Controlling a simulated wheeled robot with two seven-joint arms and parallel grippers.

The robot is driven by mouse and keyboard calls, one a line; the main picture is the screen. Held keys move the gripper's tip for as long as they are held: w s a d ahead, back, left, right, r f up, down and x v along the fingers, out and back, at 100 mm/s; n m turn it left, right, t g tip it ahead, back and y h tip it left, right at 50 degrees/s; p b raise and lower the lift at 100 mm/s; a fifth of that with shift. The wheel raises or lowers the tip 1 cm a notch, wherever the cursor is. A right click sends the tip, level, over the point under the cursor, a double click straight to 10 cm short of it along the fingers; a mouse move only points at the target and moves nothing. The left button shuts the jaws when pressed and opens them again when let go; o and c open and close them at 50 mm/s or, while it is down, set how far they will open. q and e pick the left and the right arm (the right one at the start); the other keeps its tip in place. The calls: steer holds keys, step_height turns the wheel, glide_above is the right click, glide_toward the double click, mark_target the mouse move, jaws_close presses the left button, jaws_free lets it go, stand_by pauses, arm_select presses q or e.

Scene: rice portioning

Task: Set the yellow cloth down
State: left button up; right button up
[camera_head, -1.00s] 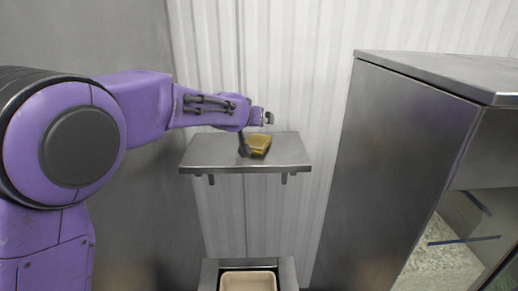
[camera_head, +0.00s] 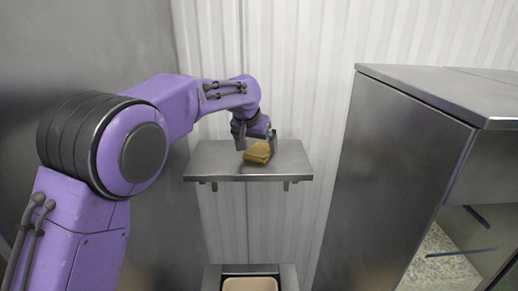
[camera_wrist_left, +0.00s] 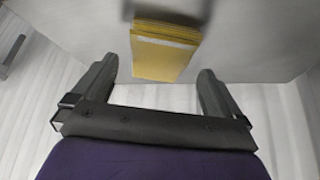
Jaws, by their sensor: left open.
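The yellow cloth (camera_head: 257,153) is a small folded stack that lies on the metal wall shelf (camera_head: 215,163). In the left wrist view the cloth (camera_wrist_left: 162,52) lies beyond the fingertips of the open left gripper (camera_wrist_left: 158,75), in line with the gap between the fingers. The fingers do not appear to touch it. My right gripper is not in view.
A tall steel cabinet (camera_head: 395,170) stands to the right. A beige bin (camera_head: 250,285) sits in a metal frame below the shelf. A white ribbed wall (camera_head: 310,60) is behind the shelf. The shelf is bare on both sides of the cloth.

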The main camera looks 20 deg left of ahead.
arm_select(q)
steer(key=shift+x, duration=1.4)
steer(key=c, duration=1.1)
